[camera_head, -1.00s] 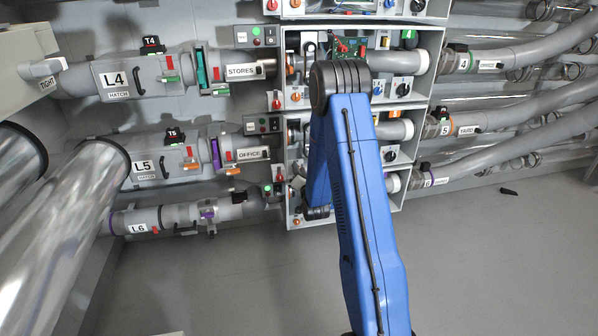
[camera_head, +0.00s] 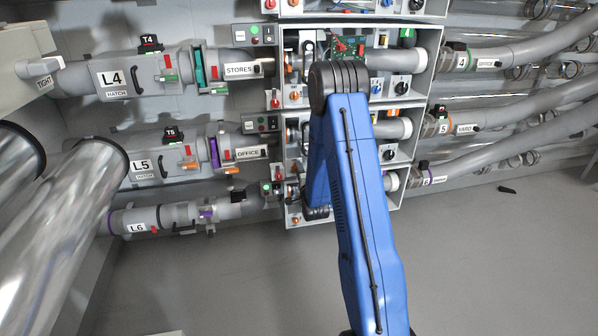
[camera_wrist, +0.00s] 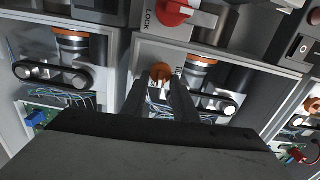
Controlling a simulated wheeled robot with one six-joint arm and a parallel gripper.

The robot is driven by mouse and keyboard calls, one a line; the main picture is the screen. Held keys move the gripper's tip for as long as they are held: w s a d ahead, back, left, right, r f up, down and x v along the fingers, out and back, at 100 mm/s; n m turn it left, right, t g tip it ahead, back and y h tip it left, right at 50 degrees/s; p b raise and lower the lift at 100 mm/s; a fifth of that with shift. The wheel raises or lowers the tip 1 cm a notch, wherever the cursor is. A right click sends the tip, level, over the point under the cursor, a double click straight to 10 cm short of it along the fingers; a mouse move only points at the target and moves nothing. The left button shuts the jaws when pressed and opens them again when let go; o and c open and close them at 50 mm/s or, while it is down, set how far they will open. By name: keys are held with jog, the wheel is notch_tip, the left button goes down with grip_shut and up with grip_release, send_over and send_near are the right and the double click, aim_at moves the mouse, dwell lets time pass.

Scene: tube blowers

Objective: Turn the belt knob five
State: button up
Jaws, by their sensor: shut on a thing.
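In the wrist view, an orange knob (camera_wrist: 160,72) sits on the grey front edge of an open cabinet compartment. My gripper (camera_wrist: 159,83) has its two dark fingers on either side of this knob and is shut on it. No number is readable by the knob, so I cannot tell from its marking that it is belt knob five. Behind the fingers, a black belt (camera_wrist: 209,103) runs over rollers below an orange-ringed cylinder (camera_wrist: 202,59). In the head view, my blue arm reaches to the cabinet (camera_head: 437,60) and hides the gripper.
A red LOCK switch (camera_wrist: 173,12) is close to the knob in the wrist view. A neighbouring compartment with another belt (camera_wrist: 52,75) lies left. In the head view, pipes labelled L4 (camera_head: 111,78), L5 and L6 enter from the left. The grey floor (camera_head: 480,270) is mostly clear.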

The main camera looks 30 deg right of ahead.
jog(key=shift+f+m, duration=0.15)
jog(key=shift+m, duration=0.25)
jog(key=o, duration=0.8)
jog(key=shift+s, duration=0.15)
